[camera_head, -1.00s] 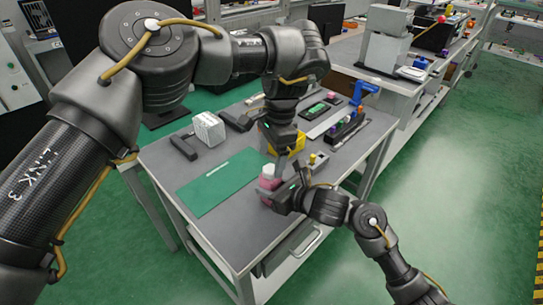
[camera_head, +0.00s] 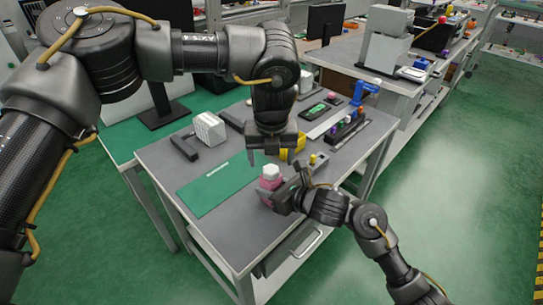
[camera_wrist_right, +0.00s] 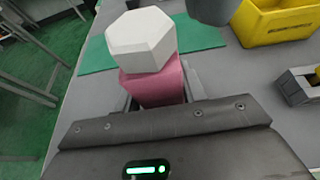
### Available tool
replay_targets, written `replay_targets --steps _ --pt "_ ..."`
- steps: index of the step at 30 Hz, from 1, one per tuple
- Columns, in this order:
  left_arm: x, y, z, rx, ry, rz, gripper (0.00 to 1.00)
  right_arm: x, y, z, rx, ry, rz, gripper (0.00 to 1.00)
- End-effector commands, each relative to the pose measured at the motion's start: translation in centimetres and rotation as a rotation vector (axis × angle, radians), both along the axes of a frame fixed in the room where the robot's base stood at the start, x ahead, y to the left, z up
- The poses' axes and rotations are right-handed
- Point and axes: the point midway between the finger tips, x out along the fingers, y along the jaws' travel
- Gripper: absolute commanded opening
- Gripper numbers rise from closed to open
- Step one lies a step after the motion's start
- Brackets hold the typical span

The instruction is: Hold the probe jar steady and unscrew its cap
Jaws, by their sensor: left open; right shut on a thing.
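The probe jar (camera_head: 268,184) is a pink body with a white cap (camera_head: 270,171), standing upright on the grey table. In the right wrist view the pink jar (camera_wrist_right: 153,88) sits between my right fingers, and its white hexagonal cap (camera_wrist_right: 140,39) is on top. My right gripper (camera_head: 272,197) is shut on the jar body from the near right side. My left gripper (camera_head: 273,154) is open and points down, above and slightly behind the cap, apart from it. Part of it shows as a dark shape at the top of the right wrist view (camera_wrist_right: 212,8).
A yellow bin (camera_head: 291,150) stands behind the jar, partly hidden by my left gripper. A green mat (camera_head: 219,183) lies to the left. A white block (camera_head: 209,129), a dark rack with coloured items (camera_head: 346,128) and a blue tool (camera_head: 364,90) are farther back.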

Motion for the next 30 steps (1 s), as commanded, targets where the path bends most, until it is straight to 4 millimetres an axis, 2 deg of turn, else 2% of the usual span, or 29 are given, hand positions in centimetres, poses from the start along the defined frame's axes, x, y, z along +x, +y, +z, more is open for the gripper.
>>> replay_targets --steps 3,17,30 --pt "0.0 0.0 0.0 0.0 0.0 -0.063 0.72 0.0 0.0 0.0 0.0 0.0 0.0 0.13" --pt "0.0 0.0 -0.2 0.001 0.0 -0.062 0.72 0.0 0.0 0.0 -0.001 0.001 0.0 0.13" --pt "0.0 0.0 -2.3 0.001 0.002 -0.062 0.72 0.0 0.0 0.0 -0.001 0.001 0.0 0.13"
